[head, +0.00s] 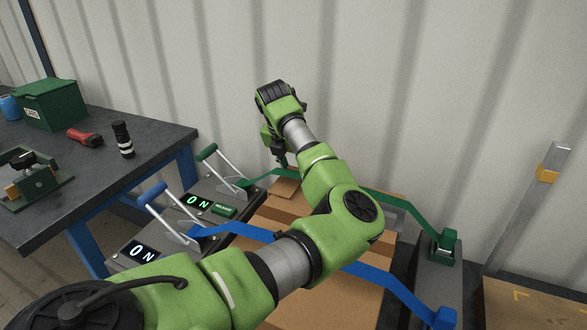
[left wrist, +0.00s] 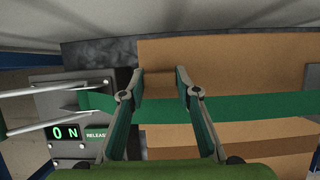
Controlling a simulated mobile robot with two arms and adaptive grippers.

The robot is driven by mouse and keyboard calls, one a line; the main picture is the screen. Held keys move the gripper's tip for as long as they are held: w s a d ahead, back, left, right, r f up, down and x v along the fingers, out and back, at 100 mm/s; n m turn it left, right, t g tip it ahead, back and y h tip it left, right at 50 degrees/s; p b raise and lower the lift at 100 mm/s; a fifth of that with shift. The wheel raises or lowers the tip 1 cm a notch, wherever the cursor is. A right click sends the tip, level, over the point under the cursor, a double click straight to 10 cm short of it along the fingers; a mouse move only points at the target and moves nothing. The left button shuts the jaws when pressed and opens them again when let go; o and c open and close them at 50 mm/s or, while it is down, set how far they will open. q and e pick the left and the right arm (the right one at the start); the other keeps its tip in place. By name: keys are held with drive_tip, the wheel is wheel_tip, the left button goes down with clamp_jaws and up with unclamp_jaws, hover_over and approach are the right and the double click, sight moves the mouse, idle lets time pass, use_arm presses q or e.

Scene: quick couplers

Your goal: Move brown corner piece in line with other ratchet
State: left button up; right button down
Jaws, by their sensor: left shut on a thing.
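My left gripper (head: 281,160) reaches down at the far edge of the cardboard load. In the left wrist view its two fingers (left wrist: 160,72) are shut on the brown corner piece (left wrist: 158,84), one finger on each side. The corner piece also shows in the head view (head: 285,188), at the green strap near the load's left end. The green strap (left wrist: 240,108) crosses the load there. The green-handled ratchet (head: 208,153) stands left of the gripper, and the blue-handled ratchet (head: 152,193) is nearer, with the blue strap (head: 375,273). My right gripper is not in view.
The straps end at a green anchor (head: 443,246) and a blue anchor (head: 445,318) on the right. A dark workbench (head: 75,170) at left holds a green box (head: 50,103), a red tool and a black cylinder. A corrugated wall (head: 400,90) stands close behind. My left arm hides part of the load.

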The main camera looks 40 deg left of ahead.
use_arm(q)
drive_tip(key=shift+r, duration=0.65)
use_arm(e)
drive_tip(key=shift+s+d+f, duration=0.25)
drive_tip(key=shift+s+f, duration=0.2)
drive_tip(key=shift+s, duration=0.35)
use_arm(q)
drive_tip(key=shift+r+p, duration=0.35)
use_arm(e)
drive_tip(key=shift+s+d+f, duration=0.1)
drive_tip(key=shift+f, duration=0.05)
use_arm(q)
drive_tip(key=shift+r, duration=0.35)
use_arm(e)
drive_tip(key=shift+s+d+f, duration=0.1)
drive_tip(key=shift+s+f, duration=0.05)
use_arm(q)
drive_tip(key=shift+r+p, duration=0.6)
drive_tip(key=shift+r, duration=0.45)
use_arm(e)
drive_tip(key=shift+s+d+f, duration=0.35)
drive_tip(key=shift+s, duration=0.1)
